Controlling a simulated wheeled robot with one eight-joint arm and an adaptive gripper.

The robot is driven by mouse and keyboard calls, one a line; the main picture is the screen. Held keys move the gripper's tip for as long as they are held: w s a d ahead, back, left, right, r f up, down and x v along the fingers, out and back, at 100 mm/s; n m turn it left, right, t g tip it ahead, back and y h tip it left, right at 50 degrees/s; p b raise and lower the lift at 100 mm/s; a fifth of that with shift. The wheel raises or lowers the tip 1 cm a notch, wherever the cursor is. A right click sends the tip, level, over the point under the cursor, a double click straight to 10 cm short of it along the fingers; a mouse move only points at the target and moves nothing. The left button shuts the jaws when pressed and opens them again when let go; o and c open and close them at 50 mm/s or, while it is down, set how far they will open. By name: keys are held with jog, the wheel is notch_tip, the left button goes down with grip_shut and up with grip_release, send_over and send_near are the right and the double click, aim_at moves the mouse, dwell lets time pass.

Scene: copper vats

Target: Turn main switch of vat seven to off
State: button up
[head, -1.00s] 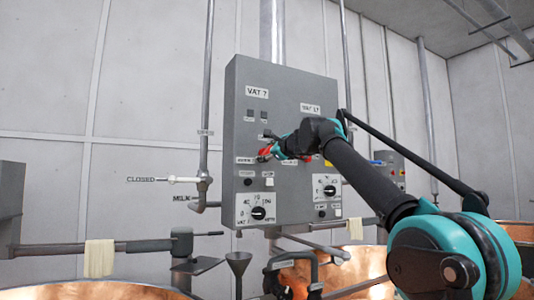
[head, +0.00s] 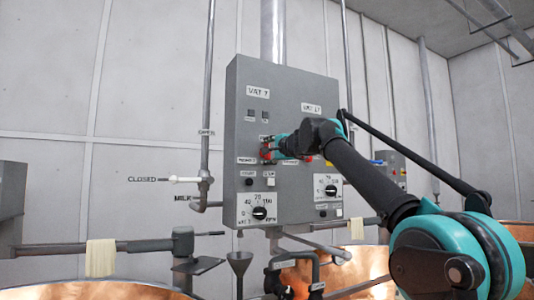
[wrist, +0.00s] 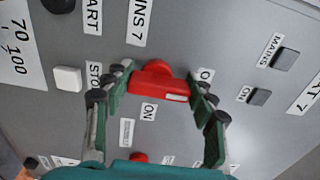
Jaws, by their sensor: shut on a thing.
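The grey control box (head: 300,190) carries the VAT 7 label (head: 258,91) at its upper left. The red main switch handle (wrist: 158,86) fills the middle of the wrist view, beside the label ending in NS 7 (wrist: 138,22). My gripper (wrist: 160,84) is shut on this handle, with a finger at each end of it. The bar of the handle runs up and down the panel, toward a label (wrist: 205,75) starting with O, partly hidden by a finger. The ON label (wrist: 148,112) is to its side. In the head view the switch (head: 265,152) is partly covered by my gripper.
Another red switch (wrist: 138,158) is close by on the box's right half, partly hidden by my gripper. A white stop button (wrist: 68,79) and dark lamps (wrist: 285,58) are near the handle. A dial (head: 259,212) is below. Copper vats (head: 90,290) stand in front.

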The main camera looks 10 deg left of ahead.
dwell(0.4)
jog(key=o, duration=1.2)
jog(key=v, duration=1.2)
